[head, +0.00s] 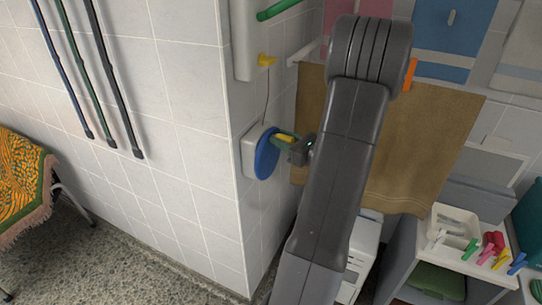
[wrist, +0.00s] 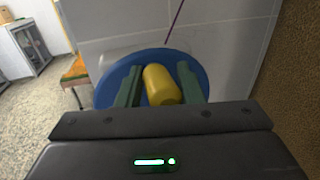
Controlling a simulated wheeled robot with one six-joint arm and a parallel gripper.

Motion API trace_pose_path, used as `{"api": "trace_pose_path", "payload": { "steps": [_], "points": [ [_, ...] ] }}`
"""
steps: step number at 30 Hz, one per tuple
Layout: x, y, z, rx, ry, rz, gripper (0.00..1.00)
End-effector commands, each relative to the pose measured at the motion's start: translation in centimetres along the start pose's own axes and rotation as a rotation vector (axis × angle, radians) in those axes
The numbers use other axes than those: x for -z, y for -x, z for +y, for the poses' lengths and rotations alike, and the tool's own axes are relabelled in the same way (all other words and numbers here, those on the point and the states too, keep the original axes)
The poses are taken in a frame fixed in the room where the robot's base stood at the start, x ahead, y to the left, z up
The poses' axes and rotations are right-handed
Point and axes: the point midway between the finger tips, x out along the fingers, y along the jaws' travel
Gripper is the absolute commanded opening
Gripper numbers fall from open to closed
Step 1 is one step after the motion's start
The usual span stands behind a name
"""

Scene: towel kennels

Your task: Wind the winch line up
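The winch is a round blue disc (head: 266,153) on a white mount (head: 248,150), fixed to the tiled wall near its corner. A yellow crank handle (head: 285,138) sticks out from the disc. A thin dark winch line (head: 266,97) runs up from the winch to a yellow piece (head: 267,60) above. My gripper (head: 290,145) is at the handle. In the wrist view, its two green fingers (wrist: 158,88) lie on either side of the yellow handle (wrist: 161,86), which sits slightly tilted and looks pinched between them. The blue disc (wrist: 104,85) is behind the fingers.
A brown towel (head: 410,140) hangs close to the right of my arm. A white shelf unit (head: 405,250) with colored pegs (head: 490,245) stands at lower right. Several dark poles (head: 112,85) lean on the left wall. A patterned cloth (head: 22,185) covers a seat at far left.

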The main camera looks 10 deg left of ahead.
Motion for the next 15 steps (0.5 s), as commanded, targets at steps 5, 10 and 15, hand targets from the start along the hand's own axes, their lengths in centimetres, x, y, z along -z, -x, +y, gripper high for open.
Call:
{"api": "trace_pose_path", "payload": {
  "steps": [5, 10, 15],
  "points": [
    [-0.09, -0.01, -0.06, 0.002, 0.001, -0.001, 0.58],
    [-0.03, -0.01, 0.03, 0.000, 0.000, 0.000, 0.58],
    [0.01, 0.08, 0.04, -0.001, -0.001, 0.000, 0.58]
  ]
}}
